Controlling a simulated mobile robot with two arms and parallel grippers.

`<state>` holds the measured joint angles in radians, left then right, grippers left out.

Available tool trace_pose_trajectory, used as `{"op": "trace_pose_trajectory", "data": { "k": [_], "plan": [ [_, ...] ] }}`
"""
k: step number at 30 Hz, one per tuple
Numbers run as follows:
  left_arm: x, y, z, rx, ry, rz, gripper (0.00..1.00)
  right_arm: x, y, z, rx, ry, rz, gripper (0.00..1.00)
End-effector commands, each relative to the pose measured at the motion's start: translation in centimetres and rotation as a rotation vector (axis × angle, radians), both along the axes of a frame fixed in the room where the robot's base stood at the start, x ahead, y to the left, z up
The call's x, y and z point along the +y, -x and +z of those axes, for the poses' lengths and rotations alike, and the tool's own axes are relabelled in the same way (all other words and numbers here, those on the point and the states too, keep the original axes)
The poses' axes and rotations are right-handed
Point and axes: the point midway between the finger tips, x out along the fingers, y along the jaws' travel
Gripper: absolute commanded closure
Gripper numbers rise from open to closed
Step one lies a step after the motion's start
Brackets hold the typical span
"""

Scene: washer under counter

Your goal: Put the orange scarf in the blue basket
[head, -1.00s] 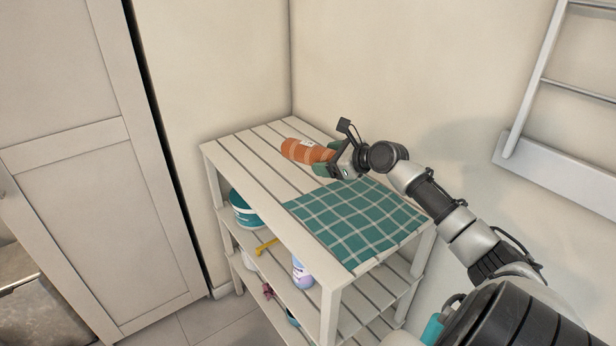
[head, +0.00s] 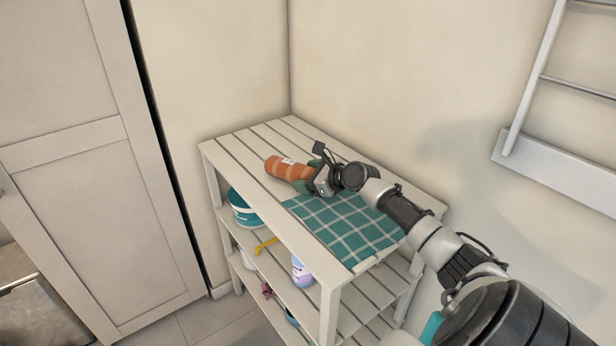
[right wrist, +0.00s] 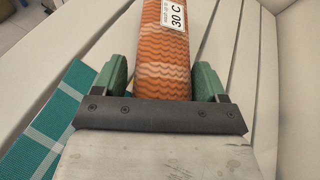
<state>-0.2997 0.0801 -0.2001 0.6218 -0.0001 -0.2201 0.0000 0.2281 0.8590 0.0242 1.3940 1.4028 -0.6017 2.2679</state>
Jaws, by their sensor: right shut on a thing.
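The orange scarf (head: 286,169) is a rolled, patterned orange bundle with a white "30 C" label. It is at the top of the white slatted shelf, past the far edge of the teal cloth. My right gripper (head: 312,176) is shut on its near end. In the right wrist view the scarf (right wrist: 163,60) runs away between the two green fingers of the gripper (right wrist: 160,84). I cannot tell whether the scarf touches the slats. The blue basket is not visible in these views. My left gripper is not in view.
The white slatted shelf (head: 240,150) stands in the corner. A teal checked cloth (head: 345,228) covers part of its top. A teal tub (head: 243,212), a yellow item (head: 266,245) and a lilac bottle (head: 301,271) are on lower shelves. A tall cabinet (head: 95,190) stands at left.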

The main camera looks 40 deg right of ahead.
Motion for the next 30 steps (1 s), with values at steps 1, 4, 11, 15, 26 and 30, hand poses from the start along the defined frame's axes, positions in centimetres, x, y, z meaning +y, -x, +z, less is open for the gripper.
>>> {"op": "trace_pose_trajectory", "data": {
  "k": [1,4,11,15,26,30],
  "plan": [
    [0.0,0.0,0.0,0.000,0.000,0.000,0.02,0.0,0.0,-0.1,0.000,-0.002,-0.001,0.55],
    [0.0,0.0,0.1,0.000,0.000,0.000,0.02,0.0,0.0,-0.5,0.001,-0.001,-0.001,0.55],
    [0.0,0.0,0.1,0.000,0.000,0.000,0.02,0.1,0.1,-1.5,0.007,-0.002,0.001,0.55],
    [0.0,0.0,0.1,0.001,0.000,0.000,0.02,0.2,0.1,-1.8,0.013,-0.002,0.003,0.16],
    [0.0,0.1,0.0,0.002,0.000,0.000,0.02,0.3,0.2,-2.1,0.019,-0.003,0.007,0.02],
    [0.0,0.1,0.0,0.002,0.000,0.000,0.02,0.3,0.2,-2.0,0.018,-0.002,0.007,0.02]
  ]
}}
